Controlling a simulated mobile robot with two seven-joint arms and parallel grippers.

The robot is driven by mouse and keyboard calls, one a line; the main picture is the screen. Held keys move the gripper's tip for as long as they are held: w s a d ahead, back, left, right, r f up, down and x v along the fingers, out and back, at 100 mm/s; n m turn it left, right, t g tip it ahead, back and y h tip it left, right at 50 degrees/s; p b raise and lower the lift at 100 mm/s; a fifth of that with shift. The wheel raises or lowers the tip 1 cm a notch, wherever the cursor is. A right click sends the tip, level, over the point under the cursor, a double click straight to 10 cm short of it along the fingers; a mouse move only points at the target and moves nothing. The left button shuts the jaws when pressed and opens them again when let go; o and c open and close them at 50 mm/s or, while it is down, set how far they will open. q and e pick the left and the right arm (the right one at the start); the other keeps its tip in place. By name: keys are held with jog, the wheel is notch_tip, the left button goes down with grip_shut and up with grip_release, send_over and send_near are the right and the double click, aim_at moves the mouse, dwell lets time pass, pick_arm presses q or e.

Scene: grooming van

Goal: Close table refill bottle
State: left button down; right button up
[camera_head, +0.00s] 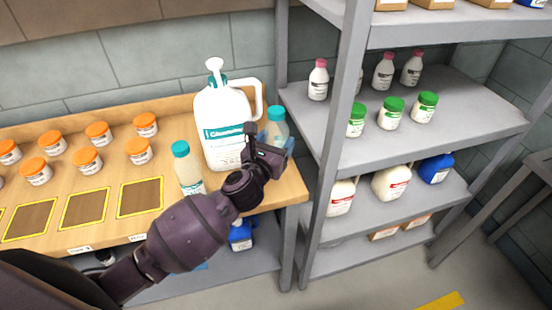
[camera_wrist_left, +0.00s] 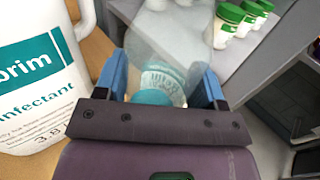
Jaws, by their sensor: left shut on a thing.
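A clear refill bottle with a teal cap (camera_head: 276,127) is at the right end of the wooden table, just right of a big white disinfectant jug (camera_head: 214,110). My left gripper (camera_head: 268,152) is at this bottle, partly covering it. In the left wrist view the blue fingers (camera_wrist_left: 163,88) are shut on either side of the bottle, and its teal cap (camera_wrist_left: 152,97) shows between them. Whether the cap is tight cannot be told. A second bottle with a teal cap (camera_head: 187,170) stands on the table left of the jug. My right gripper is out of view.
Several orange-lidded jars (camera_head: 87,160) stand on the table (camera_head: 165,172) at left, behind dark yellow-edged squares (camera_head: 141,197). A grey metal shelf (camera_head: 345,130) with bottles stands close on the right. The jug (camera_wrist_left: 40,75) is close beside the gripper.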

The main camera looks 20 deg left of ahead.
pick_arm(q)
jog(key=shift+f, duration=0.2)
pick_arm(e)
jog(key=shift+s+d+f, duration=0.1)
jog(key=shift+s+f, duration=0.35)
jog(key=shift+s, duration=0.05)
pick_arm(q)
notch_tip(320, 180, down, 4)
jog(key=shift+f+b, duration=0.15)
jog(key=shift+b, duration=0.65)
jog(key=shift+f, duration=0.1)
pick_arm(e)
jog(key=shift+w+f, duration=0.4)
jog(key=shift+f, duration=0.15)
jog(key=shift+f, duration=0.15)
